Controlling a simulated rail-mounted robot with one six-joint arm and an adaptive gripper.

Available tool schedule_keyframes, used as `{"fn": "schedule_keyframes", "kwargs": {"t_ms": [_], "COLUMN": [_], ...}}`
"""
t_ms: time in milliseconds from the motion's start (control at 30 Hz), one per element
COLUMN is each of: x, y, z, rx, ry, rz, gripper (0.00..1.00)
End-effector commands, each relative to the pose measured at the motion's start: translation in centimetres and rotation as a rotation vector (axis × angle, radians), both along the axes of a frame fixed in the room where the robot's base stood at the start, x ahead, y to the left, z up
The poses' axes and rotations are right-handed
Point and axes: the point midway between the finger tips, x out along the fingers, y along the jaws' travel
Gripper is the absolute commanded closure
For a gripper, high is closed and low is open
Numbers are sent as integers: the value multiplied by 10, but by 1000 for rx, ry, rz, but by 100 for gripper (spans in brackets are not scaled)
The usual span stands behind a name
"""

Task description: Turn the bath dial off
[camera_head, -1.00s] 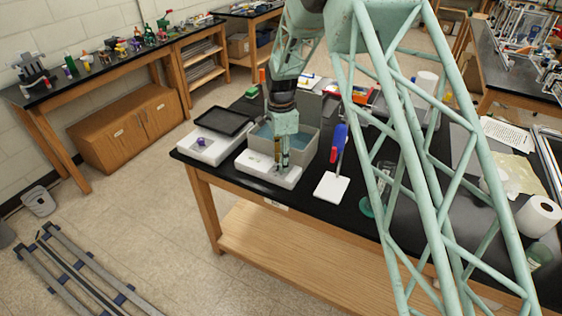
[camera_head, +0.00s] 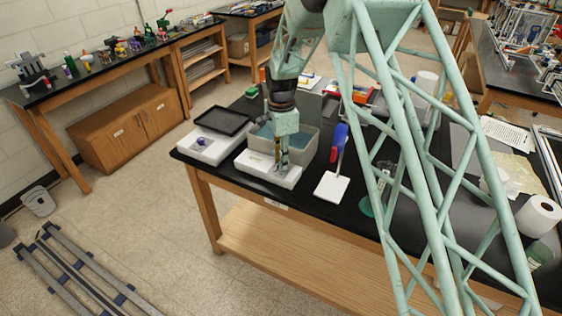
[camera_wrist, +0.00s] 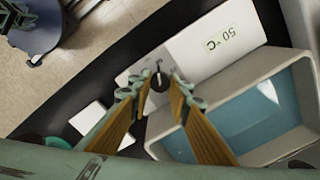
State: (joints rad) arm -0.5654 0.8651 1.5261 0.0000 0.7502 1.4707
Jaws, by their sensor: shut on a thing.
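The water bath is a white and grey unit with a blue-water basin (camera_head: 307,147) and a white front panel (camera_head: 258,166). In the wrist view its display (camera_wrist: 222,41) reads 50 °C, and the black dial (camera_wrist: 160,83) is on the panel. My gripper (camera_wrist: 161,77) has its two fingers on either side of the dial, shut on it. In the head view my gripper (camera_head: 281,168) points down at the panel, and the fingers hide the dial. The wrist view shows small marks around the dial, too small to read.
A white device with a black plate (camera_head: 222,120) stands left of the bath. A white stand (camera_head: 332,187) with red and blue parts stands close on the right. A glass bottle (camera_head: 380,180) is farther right. The bench's front edge is close to the bath.

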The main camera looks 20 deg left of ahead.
Motion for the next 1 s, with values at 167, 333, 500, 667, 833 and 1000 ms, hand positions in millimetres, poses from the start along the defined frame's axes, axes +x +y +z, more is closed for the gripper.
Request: {"fn": "schedule_keyframes", "kwargs": {"t_ms": [167,333,500,667,833,1000], "x": [0,0,0,0,0,0], "y": [0,0,0,0,0,0], "z": [-1,-1,-1,-1,-1,-1], "rx": [0,0,-1,-1,-1,0], "ry": [0,0,1,1,1,0], "rz": [76,181,310,437,572,707], "gripper": [93,93,93,93,93,93]}}
